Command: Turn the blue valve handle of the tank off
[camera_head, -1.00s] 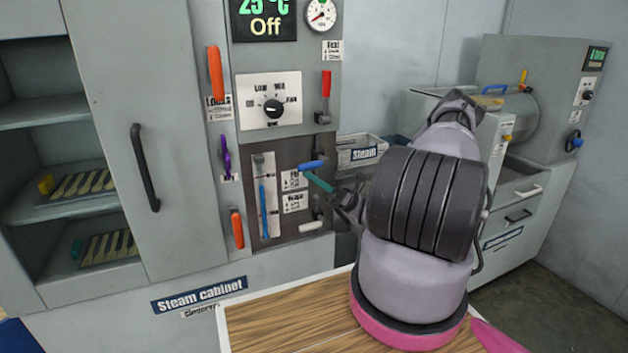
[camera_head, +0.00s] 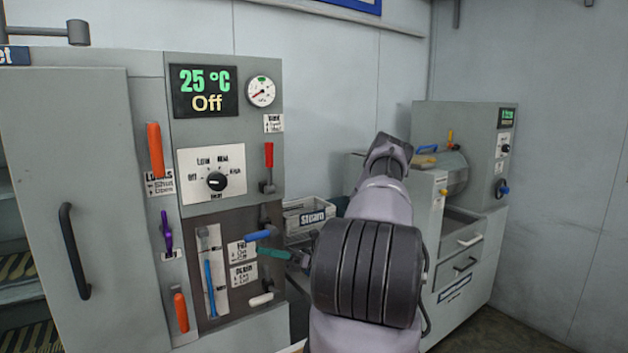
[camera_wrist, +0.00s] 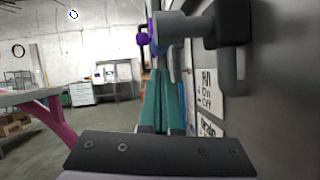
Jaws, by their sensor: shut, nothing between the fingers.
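The blue valve handle (camera_head: 258,235) sticks out to the left from its valve on the dark tank panel (camera_head: 203,322), beside the Fill label (camera_head: 241,250). My gripper (camera_head: 268,252) has teal fingers, shut and empty, just below and slightly right of the blue handle. I cannot tell whether they touch it. In the wrist view, the shut fingers (camera_wrist: 163,92) point forward along the panel face. A grey valve part (camera_wrist: 186,28) lies above and right of them there.
A white drain handle (camera_head: 261,299) sits below, and a red lever (camera_head: 269,164) above. Orange handles (camera_head: 155,150) and a purple handle (camera_head: 166,232) are to the left. The Steam bin (camera_head: 308,214) stands behind my arm. A grey machine (camera_head: 470,205) stands to the right.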

